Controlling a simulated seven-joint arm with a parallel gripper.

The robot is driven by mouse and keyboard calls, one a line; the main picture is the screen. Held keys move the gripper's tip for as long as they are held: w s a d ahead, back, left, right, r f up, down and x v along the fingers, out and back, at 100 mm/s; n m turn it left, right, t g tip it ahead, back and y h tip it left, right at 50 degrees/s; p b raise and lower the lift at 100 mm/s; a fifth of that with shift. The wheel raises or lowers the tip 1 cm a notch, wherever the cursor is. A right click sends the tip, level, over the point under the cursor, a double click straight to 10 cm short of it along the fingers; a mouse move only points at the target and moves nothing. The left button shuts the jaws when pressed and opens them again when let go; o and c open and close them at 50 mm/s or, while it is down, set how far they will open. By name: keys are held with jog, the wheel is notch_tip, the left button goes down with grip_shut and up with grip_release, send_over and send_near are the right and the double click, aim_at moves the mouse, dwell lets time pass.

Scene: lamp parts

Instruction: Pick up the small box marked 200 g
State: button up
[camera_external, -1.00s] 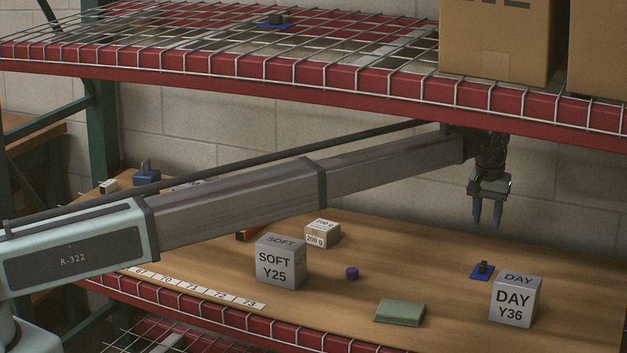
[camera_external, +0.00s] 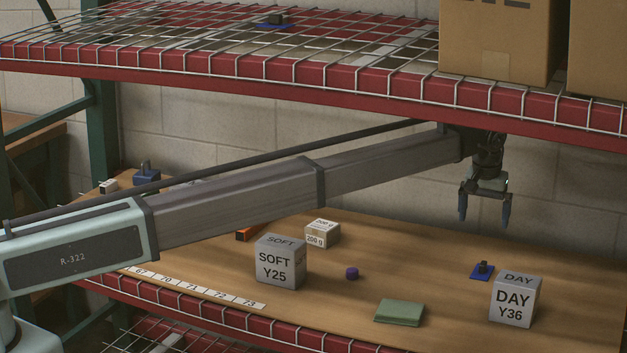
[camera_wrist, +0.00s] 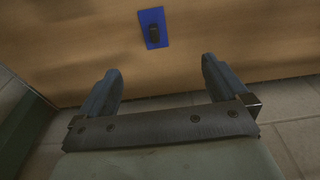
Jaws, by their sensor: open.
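The small box marked 200 g (camera_external: 322,234) is pale, with black print on its top and front. It sits on the wooden shelf board, behind and to the right of the grey SOFT Y25 box (camera_external: 281,262). My gripper (camera_external: 484,217) is open and empty. It points down above the right part of the board, far to the right of the 200 g box. In the wrist view my gripper (camera_wrist: 162,82) shows both fingers apart. The 200 g box does not show in the wrist view.
A blue plate with a dark knob (camera_external: 482,271) lies below my gripper; it also shows in the wrist view (camera_wrist: 153,28). The wire shelf (camera_external: 330,75) hangs overhead.

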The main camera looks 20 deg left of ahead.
jog(key=w+a+n, duration=0.1)
jog(key=w+a, duration=0.6)
jog(key=a, duration=0.6)
jog(key=r+n+g, duration=0.2)
jog(key=n, duration=1.3)
send_over(321, 224)
jog(key=f, duration=0.9)
jog(key=shift+s+d, duration=0.3)
jog(key=shift+d, duration=0.05)
jog(key=shift+w+a+f, duration=0.1)
jog(key=shift+a+f, duration=0.05)
jog(key=shift+f, duration=1.15)
jog(key=shift+w+a+f, duration=0.1)
jog(key=shift+a+f, duration=0.05)
jog(key=shift+f, duration=1.1)
jog(key=c, duration=1.2)
